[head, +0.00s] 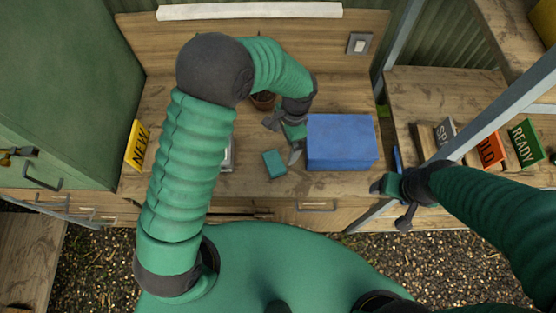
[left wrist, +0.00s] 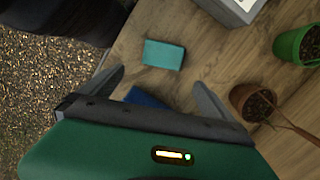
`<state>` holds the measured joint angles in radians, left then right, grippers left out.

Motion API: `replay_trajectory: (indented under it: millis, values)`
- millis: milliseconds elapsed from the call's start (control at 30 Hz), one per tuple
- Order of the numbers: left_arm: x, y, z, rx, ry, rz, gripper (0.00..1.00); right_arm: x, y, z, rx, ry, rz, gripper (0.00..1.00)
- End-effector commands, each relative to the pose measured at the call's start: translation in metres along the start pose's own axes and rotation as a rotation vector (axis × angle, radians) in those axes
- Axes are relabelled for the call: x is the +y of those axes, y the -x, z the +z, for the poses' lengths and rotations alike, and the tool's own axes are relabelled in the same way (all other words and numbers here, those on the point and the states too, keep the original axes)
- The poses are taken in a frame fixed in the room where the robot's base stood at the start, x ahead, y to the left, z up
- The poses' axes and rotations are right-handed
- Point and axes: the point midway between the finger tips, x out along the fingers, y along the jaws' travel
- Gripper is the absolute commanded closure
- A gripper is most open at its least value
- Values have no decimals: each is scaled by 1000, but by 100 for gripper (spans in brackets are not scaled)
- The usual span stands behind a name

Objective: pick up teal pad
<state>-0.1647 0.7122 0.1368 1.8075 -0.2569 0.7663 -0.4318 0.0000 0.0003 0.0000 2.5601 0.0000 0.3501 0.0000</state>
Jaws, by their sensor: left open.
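The teal pad (head: 274,163) is a small flat block lying on the wooden bench, left of the blue box (head: 342,140). It also shows whole in the left wrist view (left wrist: 163,54), beyond my fingertips. My left gripper (head: 283,138) is open and empty, behind and slightly right of the pad and close to the blue box. In the left wrist view my left gripper (left wrist: 158,80) has its fingers wide apart, with the pad ahead and not between them. My right gripper (head: 391,203) is at the bench's front edge, right of the blue box, with its fingers apart and nothing between them.
A brown pot (left wrist: 252,102) with a plant stands right of my left gripper in the wrist view. A green pot (left wrist: 298,46) and a grey box (left wrist: 235,8) are farther off. Signs stand on the right shelf, including READY (head: 526,143). Bare wood surrounds the pad.

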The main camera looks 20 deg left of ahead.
Motion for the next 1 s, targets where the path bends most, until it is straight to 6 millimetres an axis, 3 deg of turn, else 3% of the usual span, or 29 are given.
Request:
replay_trajectory:
  millis: [200, 467, 633, 900, 1000]
  values:
    - [-1, -55, 1, -3, 2, 4, 0, 0, 12, -3, 0, 0, 0, 26]
    - [0, -85, 3, -4, 3, 2, 0, 0, 25, -6, 0, 0, 0, 26]
    - [1, -116, 6, -2, 4, 2, 0, 0, 38, -9, 1, 0, 0, 26]
    - [-1, -128, 4, 2, 5, -1, 0, 0, 37, -9, 0, 0, 0, 26]
    - [-1, -128, 4, 2, 5, -1, 10, 0, 37, -9, 0, 0, 0, 26]
